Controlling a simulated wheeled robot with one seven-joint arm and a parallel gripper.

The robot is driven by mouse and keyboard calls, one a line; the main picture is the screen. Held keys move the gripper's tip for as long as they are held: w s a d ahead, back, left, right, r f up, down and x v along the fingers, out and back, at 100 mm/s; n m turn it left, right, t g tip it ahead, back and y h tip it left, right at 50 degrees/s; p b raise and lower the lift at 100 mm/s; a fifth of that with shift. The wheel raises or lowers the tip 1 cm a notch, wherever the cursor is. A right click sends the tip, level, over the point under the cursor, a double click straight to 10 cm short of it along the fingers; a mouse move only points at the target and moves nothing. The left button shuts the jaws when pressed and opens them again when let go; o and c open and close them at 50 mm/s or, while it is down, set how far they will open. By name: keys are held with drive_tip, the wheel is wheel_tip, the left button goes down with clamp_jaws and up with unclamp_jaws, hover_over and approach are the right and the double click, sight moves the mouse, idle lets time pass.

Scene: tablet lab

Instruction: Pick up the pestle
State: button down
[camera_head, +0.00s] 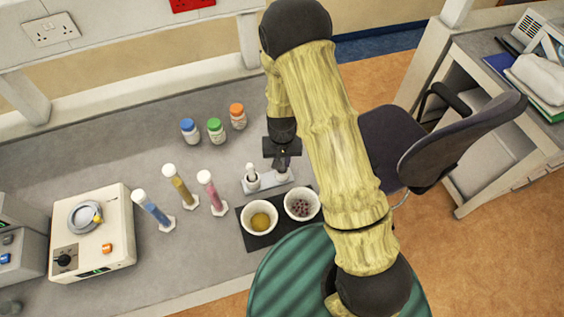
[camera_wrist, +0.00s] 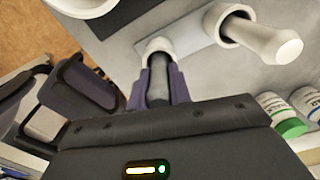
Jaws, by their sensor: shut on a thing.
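A dark grey pestle (camera_wrist: 158,80) stands with its lower end in a round white socket of a pale holder (camera_wrist: 190,37). My gripper (camera_wrist: 158,97) is shut on this pestle, with a finger on either side of its shaft. In the head view my gripper (camera_head: 283,158) is above the right end of the holder (camera_head: 268,186), and the dark pestle is mostly hidden by it. A white pestle (camera_wrist: 270,40) stands in the other socket, to the left in the head view (camera_head: 252,171). My gripper does not touch it.
Two white bowls, one with yellow contents (camera_head: 260,217) and one with dark red pieces (camera_head: 302,204), stand on a black mat (camera_head: 262,240) in front. Bottles with blue (camera_head: 189,130), green (camera_head: 216,130) and orange (camera_head: 237,116) caps stand behind. Several coloured cylinders stand left.

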wheel_tip(320, 180, up, 10)
drive_tip(key=shift+f+b, duration=0.15)
drive_tip(key=shift+b, duration=1.1)
drive_tip(key=shift+f, duration=0.1)
